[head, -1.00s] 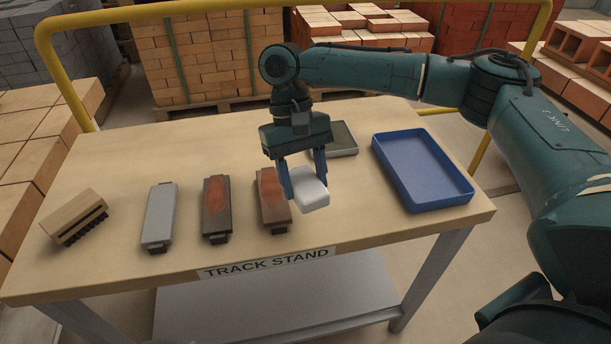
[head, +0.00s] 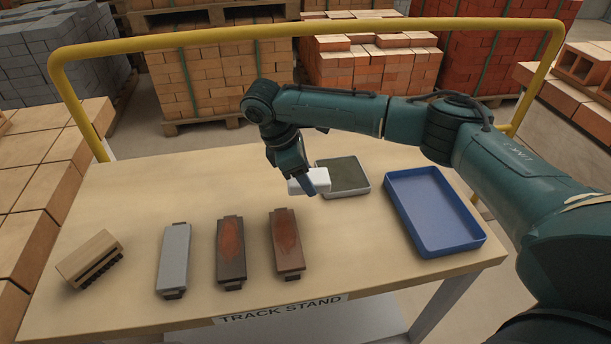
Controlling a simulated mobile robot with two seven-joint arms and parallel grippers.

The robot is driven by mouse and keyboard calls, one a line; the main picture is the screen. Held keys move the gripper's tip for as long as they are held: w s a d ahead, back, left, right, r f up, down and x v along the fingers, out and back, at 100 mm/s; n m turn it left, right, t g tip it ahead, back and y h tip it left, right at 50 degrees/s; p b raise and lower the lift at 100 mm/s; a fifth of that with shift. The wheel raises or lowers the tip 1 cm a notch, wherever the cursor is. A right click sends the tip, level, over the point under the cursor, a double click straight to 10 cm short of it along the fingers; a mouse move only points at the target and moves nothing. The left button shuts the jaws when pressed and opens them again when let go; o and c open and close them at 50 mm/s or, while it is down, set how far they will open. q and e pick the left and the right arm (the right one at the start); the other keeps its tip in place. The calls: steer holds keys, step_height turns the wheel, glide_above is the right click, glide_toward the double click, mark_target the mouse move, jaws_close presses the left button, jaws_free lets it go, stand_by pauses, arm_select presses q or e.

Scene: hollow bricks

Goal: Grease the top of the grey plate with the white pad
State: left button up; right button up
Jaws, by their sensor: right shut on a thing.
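The grey plate (head: 174,258) lies flat on the table, left of two brown plates; its top looks plain and even. My right gripper (head: 310,184) is shut on the white pad (head: 309,182). It holds the pad at the left edge of a shallow white-rimmed tray (head: 345,178) with a dark greenish filling, at the back of the table. I cannot tell whether the pad touches the tray. The gripper is well to the right of and behind the grey plate. My left gripper is not in view.
Two brown plates with reddish patches, one (head: 231,252) beside the grey plate and another (head: 287,243), lie in the middle. A wooden brush (head: 90,258) lies at the left. An empty blue tray (head: 432,210) is at the right. A yellow rail (head: 300,31) runs behind the table.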

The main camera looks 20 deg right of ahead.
steer(key=w+d+n+t+y+p, duration=0.1)
steer(key=d+n+t+p, duration=0.1)
steer(key=d+n, duration=0.2)
steer(key=w+d+n+t+y+p, duration=0.1)
steer(key=d+n, duration=0.3)
steer(key=n, duration=0.4)
steer(key=w+d+f+n+t+y+p, duration=0.1)
steer(key=w+d+n+t+p, duration=0.1)
steer(key=n, duration=0.5)
steer(key=shift+w+d+t+p, duration=0.2)
steer(key=shift+w+d+p, duration=0.2)
steer(key=shift+d, duration=0.3)
steer(key=shift+w+d+t+p, duration=0.25)
steer(key=shift+w+d, duration=0.1)
steer(key=shift+d, duration=0.35)
step_height(320, 180, down, 3)
steer(key=b, duration=0.3)
steer(key=shift+r, duration=0.15)
steer(key=shift+f+b, duration=0.65)
steer(key=shift+b, duration=0.05)
steer(key=shift+f+b, duration=0.3)
steer(key=shift+b, duration=0.05)
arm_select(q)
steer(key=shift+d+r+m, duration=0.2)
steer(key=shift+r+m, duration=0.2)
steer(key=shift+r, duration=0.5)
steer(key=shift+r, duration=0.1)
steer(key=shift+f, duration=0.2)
arm_select(e)
steer(key=shift+f, duration=0.15)
